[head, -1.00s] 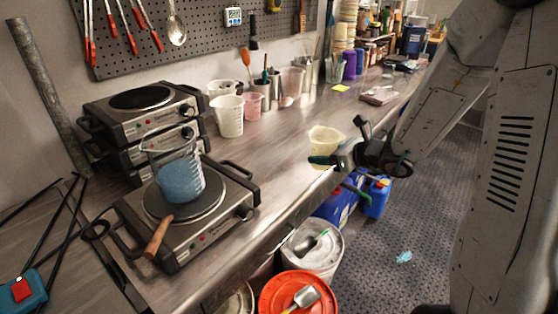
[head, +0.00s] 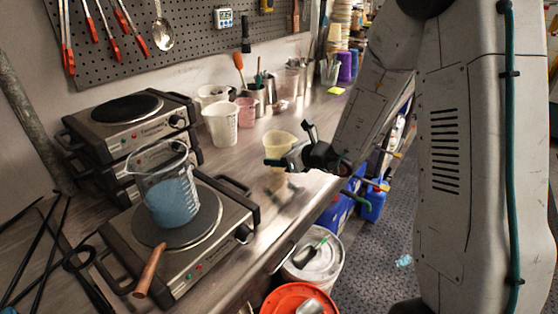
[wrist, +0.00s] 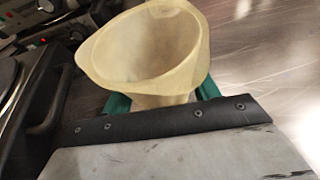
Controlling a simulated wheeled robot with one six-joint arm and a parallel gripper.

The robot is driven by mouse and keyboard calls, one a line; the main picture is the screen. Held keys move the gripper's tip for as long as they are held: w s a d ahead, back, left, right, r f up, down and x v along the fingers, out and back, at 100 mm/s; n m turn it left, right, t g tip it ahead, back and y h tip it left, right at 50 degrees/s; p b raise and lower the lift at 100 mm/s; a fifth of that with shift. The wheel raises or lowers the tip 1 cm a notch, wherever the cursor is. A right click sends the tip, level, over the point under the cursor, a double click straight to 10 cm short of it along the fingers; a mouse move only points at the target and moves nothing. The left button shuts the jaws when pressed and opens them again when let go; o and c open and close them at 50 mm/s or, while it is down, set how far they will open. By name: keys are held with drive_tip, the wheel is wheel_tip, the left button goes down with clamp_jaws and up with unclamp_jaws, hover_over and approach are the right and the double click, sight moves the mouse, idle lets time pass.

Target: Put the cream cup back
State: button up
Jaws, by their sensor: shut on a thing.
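The cream cup (head: 279,147) is a pale yellow, translucent cup with a flared rim, above the bench to the right of the hot plate. In the wrist view the cream cup (wrist: 145,50) is large, its open mouth facing the camera and tilted, and it looks empty. My gripper (head: 287,162) is shut on the cup. The green fingers of my gripper (wrist: 160,103) show on both sides of its lower part. A shadow lies on the bench below, so the cup appears raised.
A hot plate (head: 232,238) holds a glass beaker (head: 172,195) of blue liquid, with a wooden handle (head: 149,270) at its front. A white jug (head: 221,123) and pink cup (head: 246,112) stand against the wall. Bare bench lies behind my gripper.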

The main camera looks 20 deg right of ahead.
drive_tip(key=shift+a+f, duration=0.25)
drive_tip(key=shift+f, duration=0.7)
drive_tip(key=shift+f, duration=0.2)
drive_tip(key=o, duration=1.1)
drive_tip(key=shift+r, duration=0.15)
